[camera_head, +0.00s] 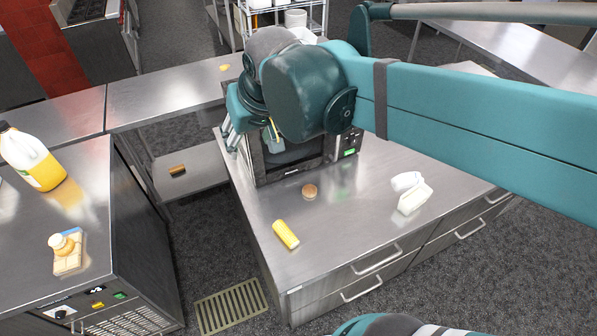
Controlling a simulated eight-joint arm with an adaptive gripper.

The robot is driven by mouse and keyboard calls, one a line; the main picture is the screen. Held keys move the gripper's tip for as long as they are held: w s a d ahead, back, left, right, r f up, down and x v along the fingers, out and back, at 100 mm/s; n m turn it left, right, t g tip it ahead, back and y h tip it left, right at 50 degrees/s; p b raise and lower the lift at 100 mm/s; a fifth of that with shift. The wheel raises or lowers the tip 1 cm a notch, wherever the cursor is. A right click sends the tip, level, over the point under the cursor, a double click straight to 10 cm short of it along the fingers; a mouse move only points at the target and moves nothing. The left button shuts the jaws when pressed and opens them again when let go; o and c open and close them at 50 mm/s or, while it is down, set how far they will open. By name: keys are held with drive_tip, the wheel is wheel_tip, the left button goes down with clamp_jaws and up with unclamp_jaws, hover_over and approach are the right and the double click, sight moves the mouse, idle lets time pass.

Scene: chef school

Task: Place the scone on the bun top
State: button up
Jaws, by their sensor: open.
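A small round brown piece (309,191), which looks like the bun top, lies on the steel counter in front of the microwave. A small tan piece (224,67) lies on the back steel counter; it may be the scone, but it is too small to be sure. My gripper (248,134) is open, pointing down at the left front of the microwave, up and left of the brown piece and apart from it. Nothing shows between its fingers, though my arm hides part of it.
The microwave (349,152) stands partly behind my arm. A yellow can-like item (286,234) and a white item (411,194) lie on the same counter (350,225). A juice jug (32,158) and a tan-topped package (68,252) are on the left counter. A brown item (177,170) lies on a low shelf.

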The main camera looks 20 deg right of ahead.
drive_tip(key=s+d+f+t+h, duration=0.1)
drive_tip(key=s+d+f, duration=0.5)
drive_tip(key=s+d, duration=0.2)
drive_tip(key=shift+s, duration=1)
